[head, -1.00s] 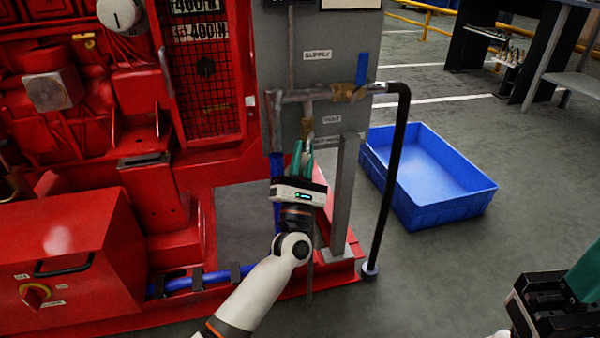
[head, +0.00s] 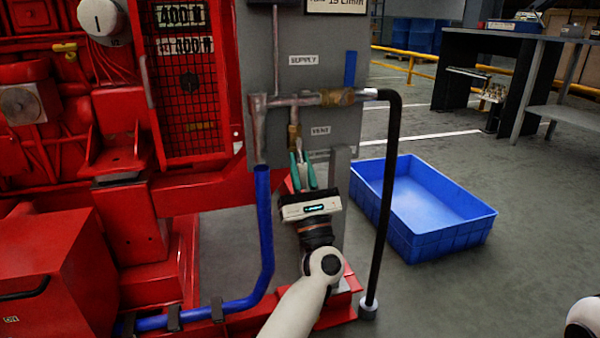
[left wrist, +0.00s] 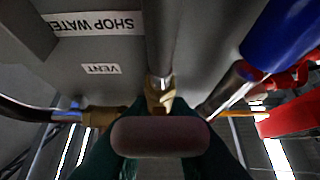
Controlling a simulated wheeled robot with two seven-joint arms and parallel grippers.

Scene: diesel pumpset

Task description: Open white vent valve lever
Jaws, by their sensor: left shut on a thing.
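The brass vent valve (head: 294,137) hangs on the short pipe below the supply line, beside the VENT label (head: 320,131). It also shows in the left wrist view (left wrist: 158,95). The pale, rounded vent lever (left wrist: 160,137) lies just in front of it in the left wrist view, between my green fingers. My left gripper (head: 300,160) is shut on this lever, just below the valve. The lever is mostly hidden by the fingers in the head view, so its exact angle is unclear. My right gripper is out of view.
A blue supply lever (head: 350,69) stands upright on the pipe above right. A black hose (head: 389,200) drops right of my left gripper, and a blue pipe (head: 265,220) runs down on its left. A blue crate (head: 425,245) sits on the floor at right.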

